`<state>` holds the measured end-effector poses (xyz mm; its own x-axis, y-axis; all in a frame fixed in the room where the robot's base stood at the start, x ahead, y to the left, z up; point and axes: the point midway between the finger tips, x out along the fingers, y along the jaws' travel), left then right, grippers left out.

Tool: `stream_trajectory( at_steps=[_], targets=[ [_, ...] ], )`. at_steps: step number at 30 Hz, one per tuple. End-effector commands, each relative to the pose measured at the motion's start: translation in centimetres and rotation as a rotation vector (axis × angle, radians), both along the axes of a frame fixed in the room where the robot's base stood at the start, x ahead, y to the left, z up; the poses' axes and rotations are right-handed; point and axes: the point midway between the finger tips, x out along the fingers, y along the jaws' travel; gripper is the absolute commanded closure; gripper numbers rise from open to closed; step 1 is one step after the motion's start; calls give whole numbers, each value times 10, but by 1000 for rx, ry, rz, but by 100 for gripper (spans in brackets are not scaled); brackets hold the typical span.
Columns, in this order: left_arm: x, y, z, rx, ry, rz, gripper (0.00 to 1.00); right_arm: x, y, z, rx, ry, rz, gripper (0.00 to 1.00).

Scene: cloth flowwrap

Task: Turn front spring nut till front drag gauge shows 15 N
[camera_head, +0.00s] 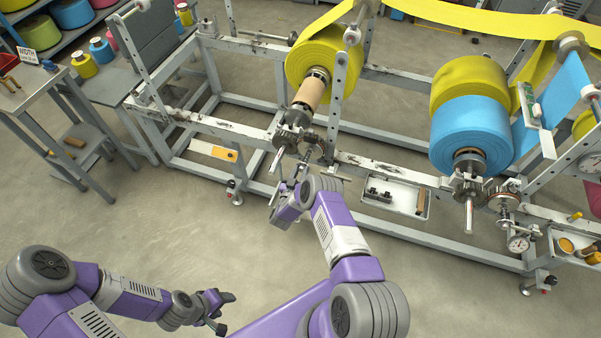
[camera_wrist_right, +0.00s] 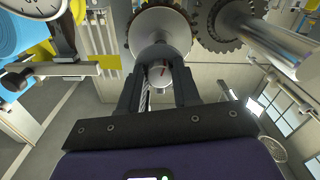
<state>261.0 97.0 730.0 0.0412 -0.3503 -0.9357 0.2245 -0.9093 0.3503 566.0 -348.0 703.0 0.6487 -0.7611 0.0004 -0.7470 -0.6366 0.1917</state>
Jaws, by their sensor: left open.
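My right gripper (camera_head: 300,180) reaches to the roll stand under the left yellow roll. My left gripper (camera_head: 224,312) is open and empty over the floor, far from the stand.
The left yellow roll (camera_head: 322,52) and the blue roll (camera_head: 470,130) sit on spindles of the grey frame (camera_head: 370,165). Toothed wheels (camera_wrist_right: 228,25) are close to my right gripper. A tray of parts (camera_head: 405,192) is right of it. The floor in front is clear.

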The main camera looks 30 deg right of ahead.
Motion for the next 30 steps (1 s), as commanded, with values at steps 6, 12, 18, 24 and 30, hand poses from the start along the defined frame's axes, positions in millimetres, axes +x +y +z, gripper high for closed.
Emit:
stream_trajectory(
  at_steps=[6, 12, 18, 24, 30],
  targets=[
    [0, 0, 0, 0, 0, 0, 45, 0, 0, 0, 0, 0, 0, 100],
    [0, 0, -1, 0, 0, 0, 45, 0, 0, 0, 9, -11, 0, 100],
    [0, 0, -4, 0, 0, 0, 45, 0, 0, -1, 54, -63, 0, 100],
    [0, 0, -9, 0, 0, 0, 45, 0, 0, -2, 147, -171, 0, 100],
    [0, 0, -16, 0, 0, 0, 45, 0, 0, -2, 269, -313, 0, 100]
  ],
)
